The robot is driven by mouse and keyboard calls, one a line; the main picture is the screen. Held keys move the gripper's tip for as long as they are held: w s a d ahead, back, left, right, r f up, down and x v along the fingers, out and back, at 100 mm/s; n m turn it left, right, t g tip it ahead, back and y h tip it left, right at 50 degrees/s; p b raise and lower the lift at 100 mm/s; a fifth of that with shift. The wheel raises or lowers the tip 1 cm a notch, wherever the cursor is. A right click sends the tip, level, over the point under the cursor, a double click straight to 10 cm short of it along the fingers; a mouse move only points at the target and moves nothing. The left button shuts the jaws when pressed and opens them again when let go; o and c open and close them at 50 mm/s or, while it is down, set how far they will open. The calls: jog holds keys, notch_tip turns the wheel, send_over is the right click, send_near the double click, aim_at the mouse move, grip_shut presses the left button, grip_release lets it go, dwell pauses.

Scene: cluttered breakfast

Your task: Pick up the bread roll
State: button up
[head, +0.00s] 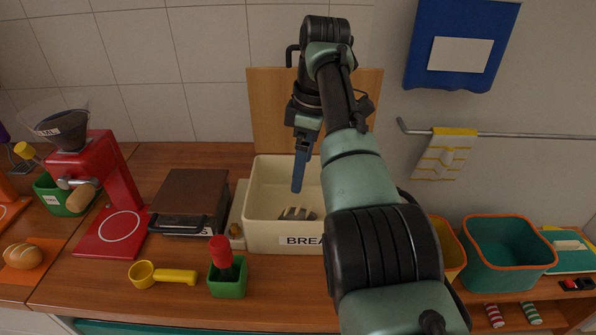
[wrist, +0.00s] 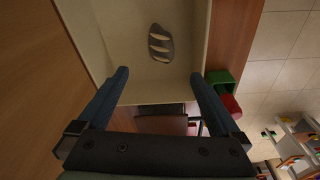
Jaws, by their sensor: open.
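A grey-brown, roll-shaped item with pale slashes (head: 297,213) lies on the floor of a cream bin labelled "BREA…" (head: 265,228). It also shows in the wrist view (wrist: 161,43), beyond my fingertips and apart from them. My gripper (head: 297,190) points down over the bin, its tips near the rim height, above and behind the item. In the wrist view my gripper (wrist: 158,76) is open, with nothing between its blue fingers. A golden bread roll with pale slashes (head: 22,255) sits on an orange mat at the far left, well away from my gripper.
A wooden board (head: 262,115) stands behind the bin. Left of it are a brown-lidded box (head: 190,193), a red grinder (head: 118,185) and a yellow scoop (head: 165,274). A green pot with a red-topped item (head: 228,285) stands in front. A teal bin (head: 505,250) is at right.

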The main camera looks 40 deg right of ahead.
aim_at(298, 209)
jog(key=f, duration=1.3)
jog(key=shift+w+a+b, duration=0.3)
jog(key=shift+w+b, duration=0.05)
jog(key=shift+w, duration=0.05)
jog(key=c, duration=1.4)
notch_tip(298, 209, up, 10)
jog(key=shift+r, duration=0.1)
jog(key=shift+p, duration=0.35)
